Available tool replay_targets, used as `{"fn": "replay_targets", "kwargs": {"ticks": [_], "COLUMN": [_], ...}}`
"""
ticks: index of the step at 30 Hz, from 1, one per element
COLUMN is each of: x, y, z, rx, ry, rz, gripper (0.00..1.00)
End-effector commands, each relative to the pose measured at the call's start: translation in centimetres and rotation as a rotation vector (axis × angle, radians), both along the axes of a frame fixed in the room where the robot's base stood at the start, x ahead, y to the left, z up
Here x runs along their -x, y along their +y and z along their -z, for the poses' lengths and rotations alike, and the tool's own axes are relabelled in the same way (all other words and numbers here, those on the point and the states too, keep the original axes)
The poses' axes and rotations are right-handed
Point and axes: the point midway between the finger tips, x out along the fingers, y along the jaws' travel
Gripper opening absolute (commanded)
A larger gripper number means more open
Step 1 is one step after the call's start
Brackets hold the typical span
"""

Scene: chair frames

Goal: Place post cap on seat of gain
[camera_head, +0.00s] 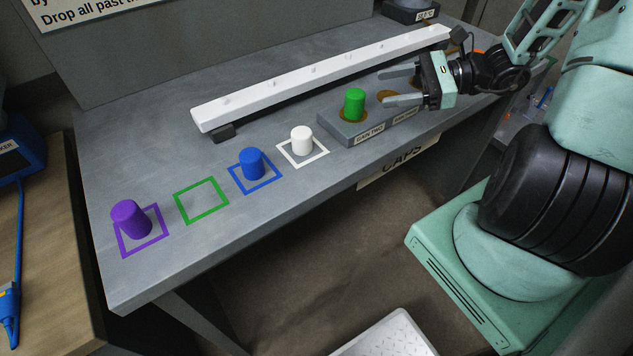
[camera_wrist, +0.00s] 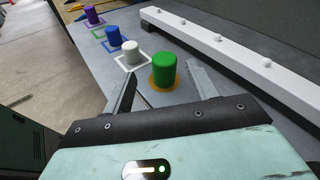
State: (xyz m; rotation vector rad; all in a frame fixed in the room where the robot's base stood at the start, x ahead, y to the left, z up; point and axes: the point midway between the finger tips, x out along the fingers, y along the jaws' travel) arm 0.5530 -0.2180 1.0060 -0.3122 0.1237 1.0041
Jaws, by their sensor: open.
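A green cap (camera_head: 354,103) stands upright on a round brown seat of the grey block (camera_head: 350,134), above the label "GAIN TWO" (camera_head: 369,135). Another brown seat (camera_head: 387,94) on the block is partly hidden behind my gripper. My gripper (camera_head: 387,87) is open and empty, right of the green cap, its fingers pointing toward it. In the wrist view the green cap (camera_wrist: 164,70) shows between and just beyond the fingertips (camera_wrist: 163,72). A white cap (camera_head: 302,139), a blue cap (camera_head: 252,164) and a purple cap (camera_head: 130,219) stand on the bench to the left.
The green square outline (camera_head: 201,200) is empty; the white, blue and purple outlines hold their caps. A long white rail (camera_head: 320,78) lies behind the block. The "CAPS" label (camera_head: 402,158) is on the bench front.

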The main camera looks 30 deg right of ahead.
Motion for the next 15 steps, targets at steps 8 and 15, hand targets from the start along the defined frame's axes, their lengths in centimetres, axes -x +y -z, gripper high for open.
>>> {"fn": "replay_targets", "kwargs": {"ticks": [8,15], "x": [4.2,9.8], "y": [14.1,20.7], "z": [-0.6,-0.7], "rx": [0.37,0.715], "ry": [-0.078,-0.305], "rz": [-0.715,-1.292], "gripper": [0.58,0.58]}}
